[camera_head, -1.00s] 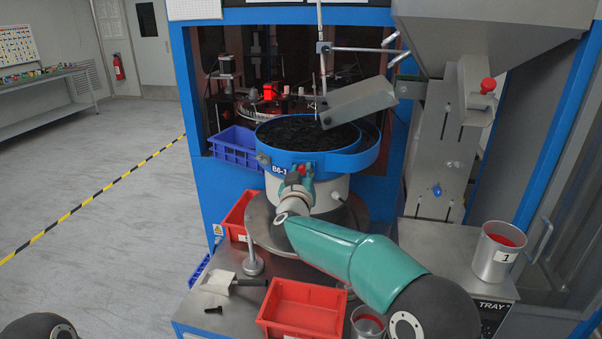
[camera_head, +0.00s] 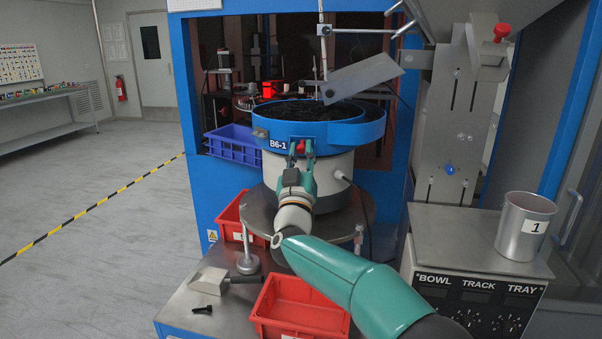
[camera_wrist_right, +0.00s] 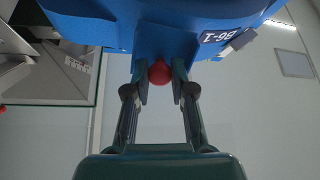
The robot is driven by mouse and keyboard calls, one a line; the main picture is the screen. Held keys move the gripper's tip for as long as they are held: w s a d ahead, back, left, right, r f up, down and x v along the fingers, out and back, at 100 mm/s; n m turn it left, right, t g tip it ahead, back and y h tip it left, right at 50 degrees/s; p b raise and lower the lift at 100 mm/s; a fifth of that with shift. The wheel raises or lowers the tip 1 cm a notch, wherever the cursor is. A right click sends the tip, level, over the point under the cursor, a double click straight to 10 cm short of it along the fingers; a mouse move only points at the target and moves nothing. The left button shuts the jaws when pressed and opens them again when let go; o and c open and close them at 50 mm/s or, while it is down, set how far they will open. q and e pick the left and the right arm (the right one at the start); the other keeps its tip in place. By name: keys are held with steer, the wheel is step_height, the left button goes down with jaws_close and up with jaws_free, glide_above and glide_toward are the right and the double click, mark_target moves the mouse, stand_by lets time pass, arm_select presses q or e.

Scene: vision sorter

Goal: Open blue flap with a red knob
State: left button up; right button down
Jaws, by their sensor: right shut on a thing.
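The red knob (camera_head: 300,147) sits on the front of the blue flap (camera_head: 322,133), on the blue rim of the round bowl feeder marked B6-1. My right gripper (camera_head: 302,152) reaches up to it from the front and is shut on the knob. In the right wrist view the knob (camera_wrist_right: 159,73) shows between the two fingertips (camera_wrist_right: 160,80), below the blue surface (camera_wrist_right: 150,30). The gripper hides part of the knob and flap front, and I cannot tell whether the flap has swung. My left gripper is not in view.
Dark parts fill the bowl (camera_head: 300,110), with a grey chute (camera_head: 362,78) above it. Red bins (camera_head: 300,310), a scoop (camera_head: 212,281) and a metal stand (camera_head: 248,262) are below. A metal can (camera_head: 522,228) stands on the control box at right. A blue crate (camera_head: 235,145) is behind left.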

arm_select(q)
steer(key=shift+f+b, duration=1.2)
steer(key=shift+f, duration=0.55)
arm_select(e)
steer(key=shift+a+f+t, duration=0.1)
steer(key=shift+f+t, duration=0.5)
steer(key=shift+t, duration=0.1)
steer(key=c, duration=1.1)
jaws_free()
steer(key=shift+s+r, duration=0.1)
steer(key=shift+o, duration=0.6)
steer(key=shift+r, duration=0.1)
steer(key=shift+s, duration=0.1)
steer(key=v, duration=1.2)
